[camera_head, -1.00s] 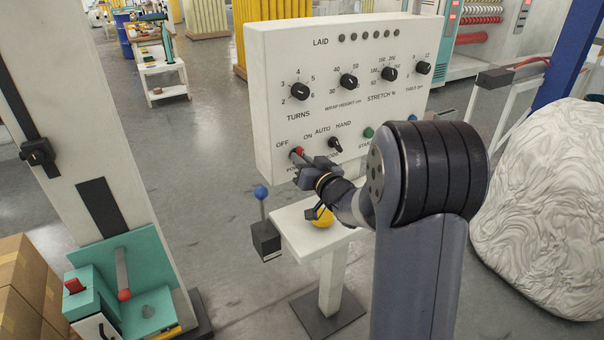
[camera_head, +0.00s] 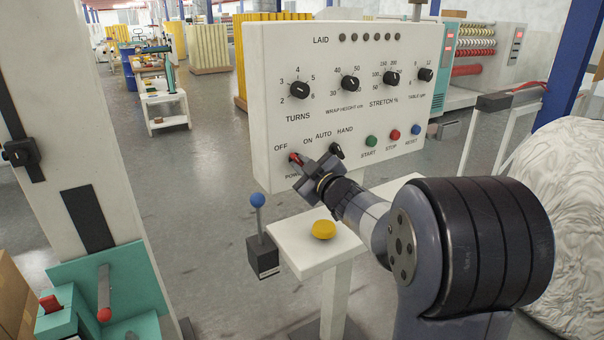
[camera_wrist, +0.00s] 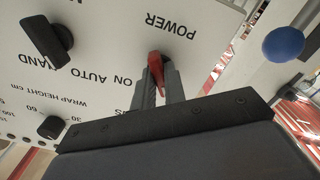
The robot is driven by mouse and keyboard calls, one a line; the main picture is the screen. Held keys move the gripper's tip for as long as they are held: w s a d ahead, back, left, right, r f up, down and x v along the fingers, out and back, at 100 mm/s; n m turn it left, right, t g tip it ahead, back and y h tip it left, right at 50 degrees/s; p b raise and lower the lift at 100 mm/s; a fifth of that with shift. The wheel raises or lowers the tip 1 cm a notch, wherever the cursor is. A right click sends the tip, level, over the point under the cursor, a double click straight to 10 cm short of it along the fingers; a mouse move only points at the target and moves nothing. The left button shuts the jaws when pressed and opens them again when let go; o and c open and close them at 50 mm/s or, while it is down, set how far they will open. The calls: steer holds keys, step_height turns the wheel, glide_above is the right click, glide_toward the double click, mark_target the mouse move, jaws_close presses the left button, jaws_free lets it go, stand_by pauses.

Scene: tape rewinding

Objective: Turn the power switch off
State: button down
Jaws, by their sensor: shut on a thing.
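The power switch is a red knob (camera_head: 293,157) at the lower left of the white control panel (camera_head: 263,110), between the OFF and ON labels and above POWER. In the wrist view the red knob (camera_wrist: 156,70) sits between the two dark fingers, its narrow end towards the bottom of the picture. My gripper (camera_head: 302,168) reaches the panel from the lower right and is shut on the red knob; it also shows in the wrist view (camera_wrist: 160,92). The fingers hide part of the knob, and OFF is hidden in the wrist view.
The black mode knob (camera_head: 336,151) is close to the right of my gripper. START, STOP and RESET buttons (camera_head: 394,135) lie further right. Below, a white stand (camera_head: 290,240) carries a yellow button (camera_head: 323,229), beside a blue-balled lever (camera_head: 257,201).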

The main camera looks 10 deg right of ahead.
steer(key=shift+n+b, duration=0.5)
steer(key=shift+n, duration=0.4)
steer(key=c, duration=1.5)
jaws_free()
steer(key=shift+o, duration=0.2)
steer(key=shift+s, duration=0.1)
steer(key=v, duration=1)
steer(key=shift+s, duration=0.3)
steer(key=shift+w, duration=0.15)
